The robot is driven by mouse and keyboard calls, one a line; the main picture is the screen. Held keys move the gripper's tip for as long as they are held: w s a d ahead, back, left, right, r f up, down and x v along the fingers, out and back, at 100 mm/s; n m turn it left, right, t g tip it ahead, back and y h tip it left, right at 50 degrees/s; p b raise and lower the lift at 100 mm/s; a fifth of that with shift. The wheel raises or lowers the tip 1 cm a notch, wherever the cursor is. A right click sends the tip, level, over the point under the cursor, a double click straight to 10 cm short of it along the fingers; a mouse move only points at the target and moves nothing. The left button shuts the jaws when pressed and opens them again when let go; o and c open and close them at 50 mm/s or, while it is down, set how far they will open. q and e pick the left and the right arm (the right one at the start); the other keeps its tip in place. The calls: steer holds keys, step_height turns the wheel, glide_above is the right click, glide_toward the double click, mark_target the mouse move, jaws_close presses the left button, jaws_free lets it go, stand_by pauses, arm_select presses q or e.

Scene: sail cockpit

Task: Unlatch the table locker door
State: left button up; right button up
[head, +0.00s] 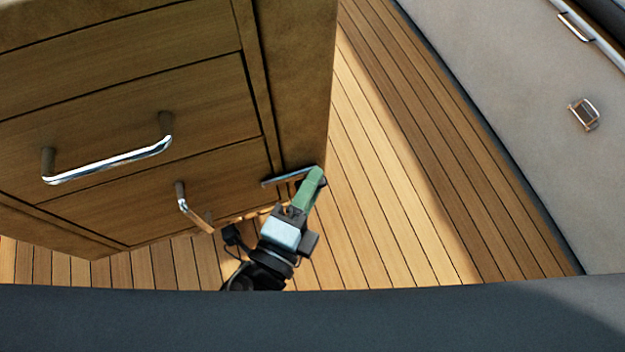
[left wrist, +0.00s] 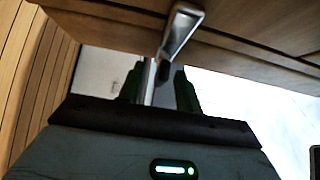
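The wooden table locker (head: 200,85) fills the upper left of the head view. A small metal handle (head: 195,208) sits on its lower front panel. A dark metal bar (head: 275,181) shows near the lower right corner, by my left gripper (head: 312,187) with its green fingers. In the left wrist view, a shiny metal handle (left wrist: 181,32) hangs from the wood and reaches down between the green fingers of my left gripper (left wrist: 158,88). The fingers are apart, around the handle; contact is not clear. My right gripper is not in view.
A larger chrome handle (head: 108,160) stands out from the upper front panel. Planked wooden floor (head: 385,190) lies clear to the right of the locker. A pale side wall (head: 520,110) with a small metal fitting (head: 584,114) is farther right.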

arm_select(q)
steer(key=shift+w+d, duration=0.2)
steer(key=shift+w, duration=0.15)
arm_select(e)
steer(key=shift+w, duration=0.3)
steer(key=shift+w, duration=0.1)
arm_select(q)
jaws_close()
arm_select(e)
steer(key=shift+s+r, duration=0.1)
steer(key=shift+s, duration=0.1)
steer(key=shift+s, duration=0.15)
